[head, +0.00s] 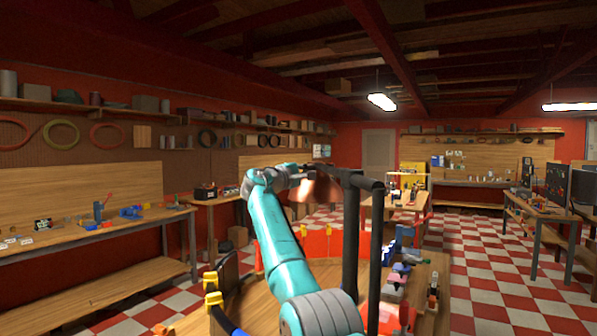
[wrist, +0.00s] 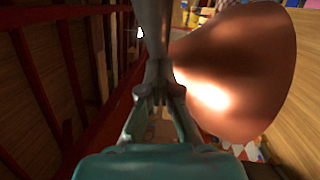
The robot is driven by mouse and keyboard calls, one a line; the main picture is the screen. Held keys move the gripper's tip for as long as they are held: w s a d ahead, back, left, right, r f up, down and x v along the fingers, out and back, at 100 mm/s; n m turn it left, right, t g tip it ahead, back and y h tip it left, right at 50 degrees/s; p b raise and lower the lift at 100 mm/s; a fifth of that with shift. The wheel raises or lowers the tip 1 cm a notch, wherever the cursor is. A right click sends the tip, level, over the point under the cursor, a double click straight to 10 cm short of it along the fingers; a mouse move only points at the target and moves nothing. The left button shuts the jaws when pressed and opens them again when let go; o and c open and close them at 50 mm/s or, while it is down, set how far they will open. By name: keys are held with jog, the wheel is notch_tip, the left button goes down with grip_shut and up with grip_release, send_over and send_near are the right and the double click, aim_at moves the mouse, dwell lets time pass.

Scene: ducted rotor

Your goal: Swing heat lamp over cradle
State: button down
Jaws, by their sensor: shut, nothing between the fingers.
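I cannot pick out the cradle for certain; my arm and the posts cover part of the bench.
Two dark upright posts (head: 375,250) joined by a top bar stand right of my arm. An orange-red panel (head: 325,243) stands on the wooden bench (head: 255,310). Blue and yellow clamps (head: 213,299) are at its left. Checkered floor (head: 480,270) is open at the right.

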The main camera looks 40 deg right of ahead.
jog(key=shift+s+d+m+g, duration=0.25)
jog(key=shift+s+d+g, duration=0.15)
jog(key=shift+d, duration=0.25)
jog(key=shift+s+d+m+g, duration=0.25)
jog(key=shift+d+g, duration=0.25)
jog(key=shift+d, duration=0.1)
jog(key=shift+a, duration=0.1)
